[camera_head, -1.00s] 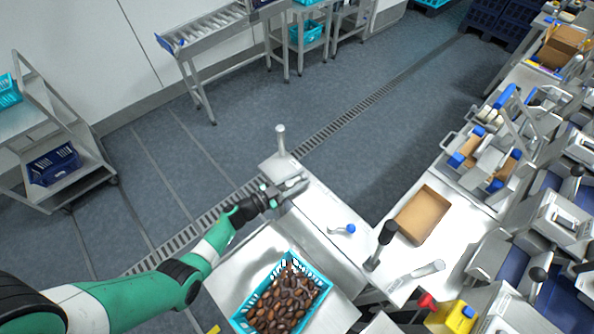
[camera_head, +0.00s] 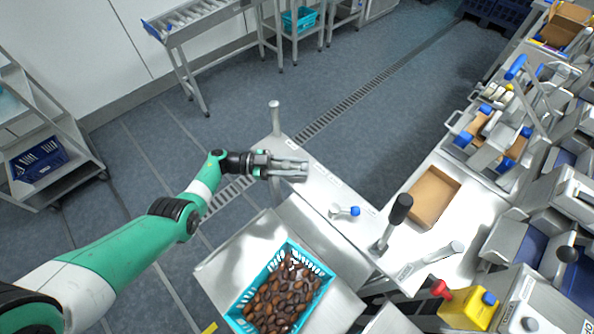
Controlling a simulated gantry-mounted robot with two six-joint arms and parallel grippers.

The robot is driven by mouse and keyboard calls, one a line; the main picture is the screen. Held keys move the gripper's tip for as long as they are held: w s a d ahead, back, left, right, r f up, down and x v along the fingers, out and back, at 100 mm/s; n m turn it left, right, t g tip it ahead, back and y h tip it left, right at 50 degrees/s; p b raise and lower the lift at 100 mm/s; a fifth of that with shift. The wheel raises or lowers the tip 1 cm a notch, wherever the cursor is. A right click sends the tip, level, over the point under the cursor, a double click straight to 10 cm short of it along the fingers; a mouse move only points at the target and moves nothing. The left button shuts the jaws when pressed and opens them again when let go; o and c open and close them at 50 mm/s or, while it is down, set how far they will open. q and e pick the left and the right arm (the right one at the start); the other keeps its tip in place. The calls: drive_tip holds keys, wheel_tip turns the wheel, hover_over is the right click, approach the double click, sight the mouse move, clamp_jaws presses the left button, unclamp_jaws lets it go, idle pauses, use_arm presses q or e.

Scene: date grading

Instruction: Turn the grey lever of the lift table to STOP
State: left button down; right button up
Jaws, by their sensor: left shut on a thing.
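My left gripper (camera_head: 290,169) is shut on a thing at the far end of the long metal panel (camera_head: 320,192). The thing appears to be the grey lever, but the fingers hide most of it. The fingers point right across the panel. I cannot read the small markings on the panel, so the lever's setting cannot be told. A blue crate of brown dates (camera_head: 236,316) stands on the metal table top (camera_head: 226,262) in front of the panel. My right gripper is not in view.
An upright grey post (camera_head: 275,118) stands just beyond the gripper. A blue-tipped lever (camera_head: 345,211) and a black-handled lever (camera_head: 395,218) are to its right. A cardboard box (camera_head: 434,198) lies on the bench at right. The floor behind the panel is clear.

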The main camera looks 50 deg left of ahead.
use_arm(q)
drive_tip(key=shift+a, duration=0.15)
drive_tip(key=c, duration=1)
unclamp_jaws()
drive_tip(key=o, duration=0.4)
drive_tip(key=shift+w+a+r, duration=0.15)
drive_tip(key=shift+w, duration=0.15)
drive_tip(key=shift+s, duration=0.1)
drive_tip(key=b+v, duration=0.1)
drive_tip(key=v, duration=1)
drive_tip(key=shift+s+a, duration=0.15)
drive_tip(key=shift+a, duration=0.05)
